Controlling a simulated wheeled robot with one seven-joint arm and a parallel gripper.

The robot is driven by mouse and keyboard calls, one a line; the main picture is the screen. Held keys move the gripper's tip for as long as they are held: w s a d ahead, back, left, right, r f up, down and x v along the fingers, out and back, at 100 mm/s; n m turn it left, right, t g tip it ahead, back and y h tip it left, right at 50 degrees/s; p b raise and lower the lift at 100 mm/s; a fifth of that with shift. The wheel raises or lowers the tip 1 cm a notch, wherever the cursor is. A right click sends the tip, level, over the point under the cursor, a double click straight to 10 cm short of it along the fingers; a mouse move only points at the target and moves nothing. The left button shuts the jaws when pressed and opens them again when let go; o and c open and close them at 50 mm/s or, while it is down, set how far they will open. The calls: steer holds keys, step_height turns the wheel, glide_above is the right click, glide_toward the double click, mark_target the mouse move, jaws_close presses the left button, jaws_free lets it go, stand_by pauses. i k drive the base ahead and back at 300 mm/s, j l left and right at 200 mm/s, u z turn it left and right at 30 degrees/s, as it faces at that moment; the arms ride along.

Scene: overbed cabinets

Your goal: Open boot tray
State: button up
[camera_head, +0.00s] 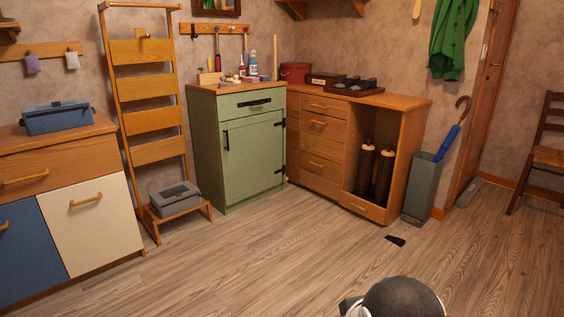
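The boot tray (375,214) appears to be the low wooden front at the bottom of the open bay in the wooden cabinet (411,140) at the back right. It has a small pale handle and looks pushed in, flush with the cabinet. Tall dark boots (384,175) with light tops stand upright in the bay above it. Their lower ends are partly hidden by the tray front. A dark rounded part of my arm with white edges shows at the bottom edge, well apart from the tray. My gripper's fingers do not show.
A grey-green umbrella stand (421,190) stands just right of the bay. A small black object (395,241) lies on the floor in front of the cabinet. A green cabinet (237,150) is to the left, a chair (543,155) far right. The middle floor is clear.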

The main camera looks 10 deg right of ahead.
mark_target(367, 209)
steer(key=i+l+z, duration=0.2)
steer(key=i+z, duration=0.3)
steer(key=i, duration=0.4)
steer(key=i+j+z, duration=0.1)
steer(key=i+z, duration=0.4)
steer(key=i, duration=0.35)
steer(key=i+u, duration=0.15)
steer(key=i, duration=0.35)
steer(key=i+l+u, duration=0.15)
steer(key=i, duration=0.35)
